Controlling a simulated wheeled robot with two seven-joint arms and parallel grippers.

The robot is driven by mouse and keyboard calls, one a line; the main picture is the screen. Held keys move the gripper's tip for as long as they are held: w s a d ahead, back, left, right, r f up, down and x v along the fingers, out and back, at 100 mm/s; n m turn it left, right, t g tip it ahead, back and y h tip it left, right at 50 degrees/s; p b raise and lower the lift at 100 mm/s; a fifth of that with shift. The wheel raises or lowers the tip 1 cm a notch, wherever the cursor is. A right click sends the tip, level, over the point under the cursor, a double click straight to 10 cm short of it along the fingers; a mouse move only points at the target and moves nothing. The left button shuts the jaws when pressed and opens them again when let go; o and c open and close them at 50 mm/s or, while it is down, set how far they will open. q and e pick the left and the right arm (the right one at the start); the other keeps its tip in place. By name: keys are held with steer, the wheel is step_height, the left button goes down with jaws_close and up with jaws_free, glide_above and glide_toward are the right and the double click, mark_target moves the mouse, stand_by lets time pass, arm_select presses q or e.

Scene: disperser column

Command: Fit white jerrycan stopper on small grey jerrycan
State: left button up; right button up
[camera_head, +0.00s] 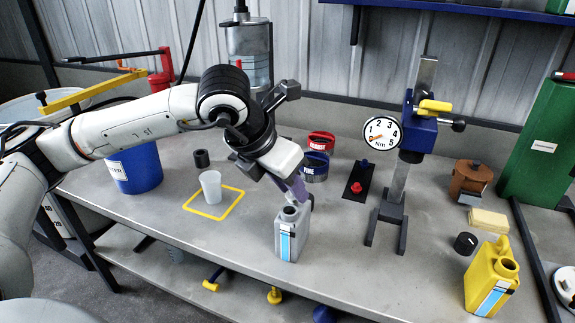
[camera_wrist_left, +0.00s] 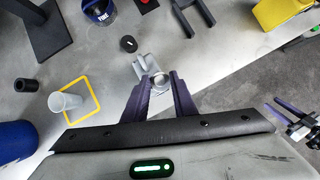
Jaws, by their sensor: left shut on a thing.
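The small grey jerrycan (camera_head: 284,242) stands upright on the bench, with a blue-striped label on its front. Its open, dark mouth shows in the head view; its top also shows in the left wrist view (camera_wrist_left: 141,67). My left gripper (camera_head: 299,194) points down just above and behind the mouth. In the left wrist view its purple fingers (camera_wrist_left: 164,88) are shut on a pale round piece (camera_wrist_left: 160,80), apparently the white stopper. The fingers mostly hide it in the head view, and I cannot tell whether it touches the jerrycan. My right gripper (camera_wrist_left: 287,110) is apart from the bench, fingers apart, empty.
A white cup (camera_head: 211,187) stands in a yellow square outline (camera_head: 228,212). A gauge stand (camera_head: 388,212) is right of the jerrycan, with a yellow jerrycan (camera_head: 482,284) farther right.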

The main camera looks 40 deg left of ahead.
mark_target(287, 193)
arm_select(q)
steer(key=n, duration=0.1)
steer(key=r+n+y, duration=0.1)
steer(key=r, duration=0.1)
steer(key=shift+w+a+r+n+y, duration=0.1)
steer(key=shift+w+a+n+y, duration=0.2)
steer(key=shift+w+a+n, duration=0.1)
steer(key=shift+a+r+n+y, duration=0.25)
steer(key=shift+r+n+y, duration=0.1)
steer(key=shift+n, duration=0.35)
arm_select(e)
steer(key=shift+d+r, duration=0.1)
steer(key=shift+r, duration=0.05)
